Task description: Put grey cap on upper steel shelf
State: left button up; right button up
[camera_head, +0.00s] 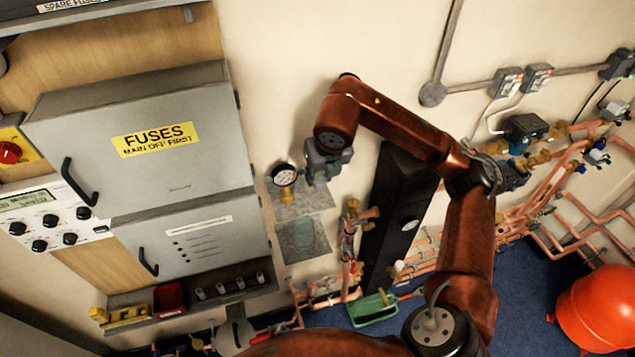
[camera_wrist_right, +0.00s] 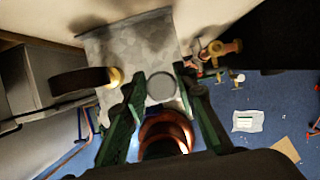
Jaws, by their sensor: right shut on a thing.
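My right gripper (camera_head: 318,176) is at the wall, over the upper steel shelf (camera_head: 318,198), right of the pressure gauge (camera_head: 285,176). In the right wrist view, the green fingers of the right gripper (camera_wrist_right: 160,92) are closed on the round grey cap (camera_wrist_right: 161,87). The mottled grey shelf (camera_wrist_right: 120,60) lies behind the cap in that view; I cannot tell whether the cap touches it. The cap is hidden in the head view. My left gripper is not in view.
The gauge is close beside the right gripper; it also shows in the right wrist view (camera_wrist_right: 80,82). A second steel shelf (camera_head: 303,238) is below. A tall black box (camera_head: 398,205) and copper pipes (camera_head: 560,185) stand right. A grey fuse cabinet (camera_head: 150,140) is left.

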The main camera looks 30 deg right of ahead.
aim_at(318, 193)
jog(key=shift+w+d+f, duration=0.2)
jog(key=shift+w+f, duration=0.25)
jog(key=shift+f, duration=0.1)
jog(key=shift+w+d+f, duration=0.15)
jog(key=shift+w+f, duration=0.3)
jog(key=shift+f, duration=0.05)
jog(key=shift+s+p+x, duration=0.2)
jog(key=shift+p+x, duration=0.15)
jog(key=shift+x, duration=0.6)
jog(key=shift+s+p+x, duration=0.2)
jog(key=shift+p+x, duration=0.1)
jog(key=shift+x, duration=0.6)
jog(key=shift+f, duration=0.2)
jog(key=shift+a+f, duration=0.1)
jog(key=o, duration=0.8)
jog(key=shift+r, duration=0.25)
jog(key=b+v, duration=0.1)
jog(key=v, duration=1)
jog(key=shift+s+r+b, duration=0.25)
jog(key=shift+r+b, duration=0.1)
